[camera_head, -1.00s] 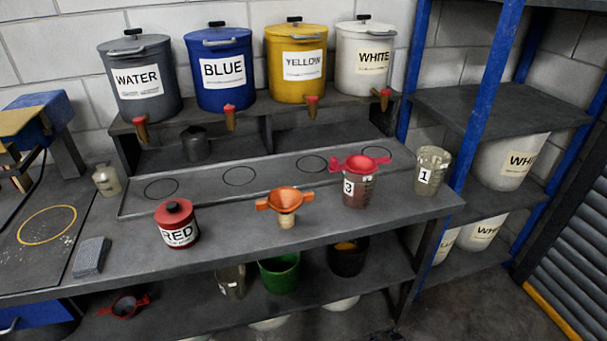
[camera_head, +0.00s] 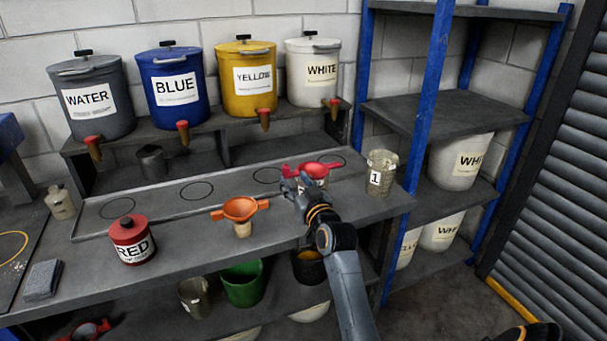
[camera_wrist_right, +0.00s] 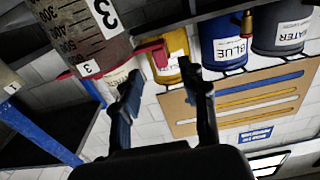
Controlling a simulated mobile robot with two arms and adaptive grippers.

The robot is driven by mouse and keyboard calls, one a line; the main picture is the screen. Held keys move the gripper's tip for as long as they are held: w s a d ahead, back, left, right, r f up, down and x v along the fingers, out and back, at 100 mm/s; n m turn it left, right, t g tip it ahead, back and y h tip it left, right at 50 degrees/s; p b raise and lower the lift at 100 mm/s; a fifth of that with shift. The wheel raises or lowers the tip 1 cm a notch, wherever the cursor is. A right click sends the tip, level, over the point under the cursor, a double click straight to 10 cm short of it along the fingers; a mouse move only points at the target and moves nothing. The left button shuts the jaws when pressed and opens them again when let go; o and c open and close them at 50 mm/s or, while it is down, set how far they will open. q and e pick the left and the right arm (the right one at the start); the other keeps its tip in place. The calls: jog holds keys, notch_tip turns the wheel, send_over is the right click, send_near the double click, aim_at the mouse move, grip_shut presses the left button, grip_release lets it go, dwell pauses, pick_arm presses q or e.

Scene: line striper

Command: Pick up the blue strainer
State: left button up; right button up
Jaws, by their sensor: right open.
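I see no blue strainer in these views. A red strainer (camera_head: 318,169) sits on top of the clear cup marked 3, at the back right of the bench. Another red strainer (camera_head: 88,331) lies on the lower shelf at bottom left. My right gripper (camera_head: 300,184) is open beside the red strainer and hides part of the cup. In the wrist view the open fingers (camera_wrist_right: 162,88) are empty, with the cup 3 (camera_wrist_right: 88,38) and the red strainer's handle (camera_wrist_right: 151,50) close by.
Cup 1 (camera_head: 381,173) stands right of cup 3. A red paint can (camera_head: 131,240) and a grey sponge (camera_head: 43,280) are at the left. Large buckets line the raised back shelf. A blue-post rack (camera_head: 420,110) bounds the bench on the right.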

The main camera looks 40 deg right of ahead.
aim_at(288, 171)
jog(key=shift+w+d, duration=0.15)
jog(key=shift+w, duration=0.4)
jog(key=shift+w+d+r, duration=0.1)
jog(key=shift+w+r, duration=0.05)
jog(key=shift+w, duration=0.25)
jog(key=p+x, duration=0.1)
jog(key=x, duration=0.3)
jog(key=shift+w, duration=0.45)
pick_arm(q)
jog(key=shift+s+a+r, duration=0.15)
jog(key=shift+s+r, duration=0.55)
jog(key=shift+s, duration=0.1)
jog(key=shift+w, duration=0.15)
pick_arm(e)
grip_shut()
